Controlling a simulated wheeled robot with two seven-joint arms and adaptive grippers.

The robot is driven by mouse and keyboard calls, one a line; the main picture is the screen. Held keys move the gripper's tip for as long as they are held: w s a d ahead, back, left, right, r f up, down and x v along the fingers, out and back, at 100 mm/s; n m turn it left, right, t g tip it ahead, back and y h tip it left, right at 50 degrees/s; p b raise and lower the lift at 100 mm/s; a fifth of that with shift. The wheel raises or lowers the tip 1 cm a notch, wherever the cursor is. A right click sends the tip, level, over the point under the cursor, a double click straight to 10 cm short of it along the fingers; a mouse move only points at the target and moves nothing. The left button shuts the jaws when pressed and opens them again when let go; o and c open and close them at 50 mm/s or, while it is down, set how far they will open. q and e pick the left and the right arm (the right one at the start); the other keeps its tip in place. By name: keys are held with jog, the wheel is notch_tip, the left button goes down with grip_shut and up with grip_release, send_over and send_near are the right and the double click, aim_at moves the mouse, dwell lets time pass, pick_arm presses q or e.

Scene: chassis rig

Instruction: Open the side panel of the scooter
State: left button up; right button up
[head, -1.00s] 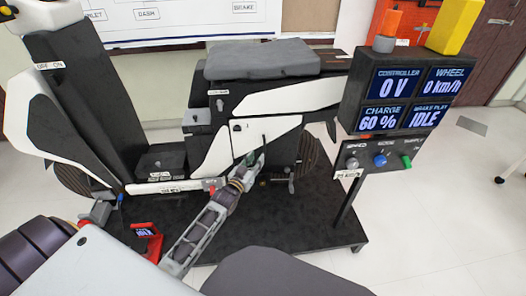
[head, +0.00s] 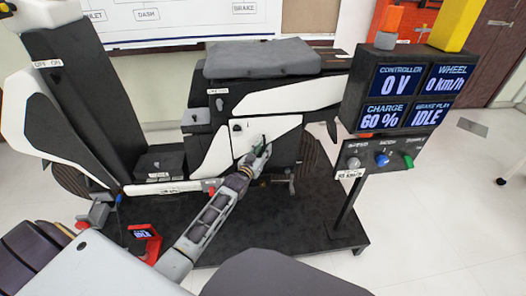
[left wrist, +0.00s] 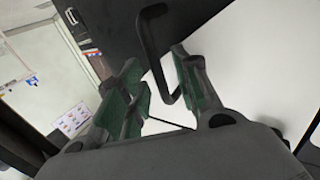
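The scooter's side panel (head: 275,126) is a white plate on the dark body below the grey seat, and it appears closed. In the left wrist view the panel (left wrist: 255,60) is a pale surface with a thin black bar handle (left wrist: 152,48). My left gripper (head: 262,148) is at the panel's lower part. In the left wrist view my left gripper (left wrist: 163,92) is open. Its green-padded fingers are on either side of the handle's lower end, with visible gaps, so it is not gripping the handle. The fingertips partly hide the handle in the head view. My right gripper is not in view.
A display box (head: 403,95) with a knob panel (head: 381,158) stands on a post to the right. A small red device (head: 146,240) is on the black platform (head: 290,225) beside my left arm. The grey seat (head: 262,58) is above the panel.

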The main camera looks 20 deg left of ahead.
pick_arm(q)
jog(key=shift+w, duration=0.1)
grip_shut()
dwell(0.3)
